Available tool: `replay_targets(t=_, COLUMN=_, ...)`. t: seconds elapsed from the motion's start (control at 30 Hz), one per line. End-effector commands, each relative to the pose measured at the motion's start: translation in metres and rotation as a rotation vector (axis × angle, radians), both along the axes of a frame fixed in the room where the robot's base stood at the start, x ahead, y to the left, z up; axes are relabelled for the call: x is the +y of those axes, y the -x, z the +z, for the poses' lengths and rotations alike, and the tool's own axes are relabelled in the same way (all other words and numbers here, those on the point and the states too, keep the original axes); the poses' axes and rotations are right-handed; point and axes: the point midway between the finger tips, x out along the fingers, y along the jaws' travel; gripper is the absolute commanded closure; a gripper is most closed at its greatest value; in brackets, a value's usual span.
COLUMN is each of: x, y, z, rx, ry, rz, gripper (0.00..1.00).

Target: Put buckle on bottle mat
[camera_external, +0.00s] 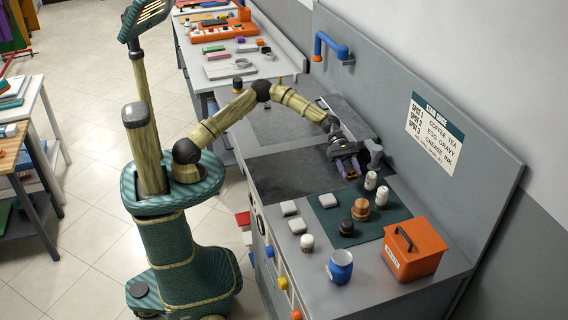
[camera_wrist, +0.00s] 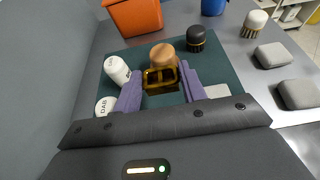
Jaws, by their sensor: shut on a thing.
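My gripper (camera_external: 348,168) is over the near side of the dark work surface, beside the bottle mat. In the wrist view its purple fingers (camera_wrist: 160,84) are shut on a gold-brown buckle (camera_wrist: 160,90), a squarish frame held upright between the tips. I cannot make out the buckle in the external view. The bottle mat (camera_external: 325,221) is a dark green sheet, also in the wrist view (camera_wrist: 225,72). On it stand two white bottles (camera_external: 370,181), a brown-topped piece (camera_external: 361,209) and a black-topped piece (camera_external: 346,228). In the wrist view the buckle appears in front of the brown-topped piece (camera_wrist: 163,55).
An orange box (camera_external: 415,250) stands right of the mat. A blue jar (camera_external: 340,267), a white-topped brush (camera_external: 307,242) and grey pads (camera_external: 297,225) are near the counter's front. A grey back panel with a sign (camera_external: 436,130) rises behind. Bare green shows between the mat's pieces.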

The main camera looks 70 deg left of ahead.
Motion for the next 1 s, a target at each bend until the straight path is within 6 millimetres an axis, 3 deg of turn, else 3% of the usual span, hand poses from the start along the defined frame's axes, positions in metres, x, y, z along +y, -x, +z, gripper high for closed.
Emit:
replay_targets(t=0.17, x=0.0, y=0.0, z=-0.009, rx=0.004, ry=0.001, rz=0.001, gripper=0.81)
replay_targets(t=0.5, x=0.0, y=0.0, z=-0.06, rx=0.002, ry=0.002, rz=0.002, gripper=0.81)
replay_targets(t=0.83, x=0.0, y=0.0, z=-0.064, rx=0.0, ry=0.0, rz=0.002, gripper=0.81)
replay_targets(t=1.0, x=0.0, y=0.0, z=-0.082, rx=0.004, ry=0.002, rz=0.003, gripper=0.81)
